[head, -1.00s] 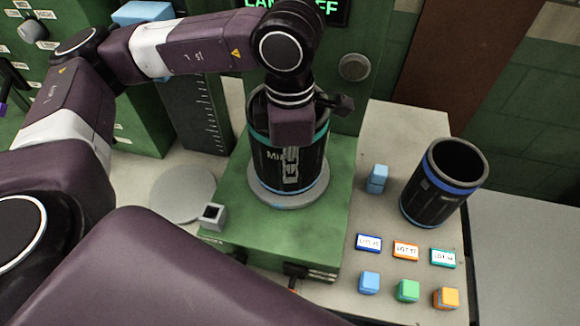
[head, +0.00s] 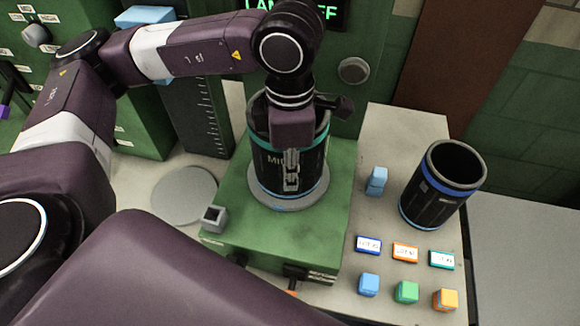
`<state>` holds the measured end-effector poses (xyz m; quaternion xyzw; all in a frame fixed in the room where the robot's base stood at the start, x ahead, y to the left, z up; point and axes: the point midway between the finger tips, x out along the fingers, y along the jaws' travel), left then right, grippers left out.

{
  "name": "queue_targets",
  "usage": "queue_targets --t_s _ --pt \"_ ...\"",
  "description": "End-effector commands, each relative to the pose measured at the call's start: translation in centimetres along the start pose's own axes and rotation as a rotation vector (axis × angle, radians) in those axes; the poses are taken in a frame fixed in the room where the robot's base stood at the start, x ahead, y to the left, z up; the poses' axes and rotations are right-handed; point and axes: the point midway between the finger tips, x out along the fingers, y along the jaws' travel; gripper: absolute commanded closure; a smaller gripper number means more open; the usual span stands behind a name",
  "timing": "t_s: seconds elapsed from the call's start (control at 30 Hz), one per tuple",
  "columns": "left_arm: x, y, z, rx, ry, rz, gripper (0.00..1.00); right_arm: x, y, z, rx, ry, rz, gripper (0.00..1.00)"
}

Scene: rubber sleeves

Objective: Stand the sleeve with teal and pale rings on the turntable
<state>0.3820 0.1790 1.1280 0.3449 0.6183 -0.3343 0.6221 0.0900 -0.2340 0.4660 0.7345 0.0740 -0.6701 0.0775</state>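The black sleeve with a teal ring near its top and a pale ring near its foot (head: 262,165) stands upright on the grey round turntable (head: 262,199) of the green machine. My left gripper (head: 291,172) comes down over the sleeve's near side and covers part of its wall and lettering. Its fingers point down and show against the sleeve's front. Whether they still pinch the wall is hidden. My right gripper is out of view.
A second black sleeve with blue rings (head: 440,190) stands at the right. Lot labels (head: 405,252), coloured cubes (head: 406,292) and light-blue blocks (head: 376,181) lie on the bench. A grey disc (head: 184,194) lies left of the green base (head: 225,245).

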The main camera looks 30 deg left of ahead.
Motion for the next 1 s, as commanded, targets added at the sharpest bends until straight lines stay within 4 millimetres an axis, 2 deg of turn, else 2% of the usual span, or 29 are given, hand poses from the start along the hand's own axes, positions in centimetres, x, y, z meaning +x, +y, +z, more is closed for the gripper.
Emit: queue_targets --t_s 0.03,0.3,0.5,0.67,1.0 --pt "-1.5 0.1 0.1 0.000 -0.005 0.003 0.77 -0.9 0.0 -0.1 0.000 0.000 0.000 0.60" --pt "-7.7 0.1 0.1 0.002 -0.004 0.003 0.77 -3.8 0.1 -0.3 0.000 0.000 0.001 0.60" --pt "-10.7 0.1 0.1 0.001 -0.003 0.003 0.77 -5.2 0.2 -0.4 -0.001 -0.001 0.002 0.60" --pt "-11.6 0.0 0.1 0.001 -0.003 0.001 0.77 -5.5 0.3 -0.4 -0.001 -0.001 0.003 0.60" --pt "-11.6 0.1 0.1 0.001 -0.004 0.001 0.77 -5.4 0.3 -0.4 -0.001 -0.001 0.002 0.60"
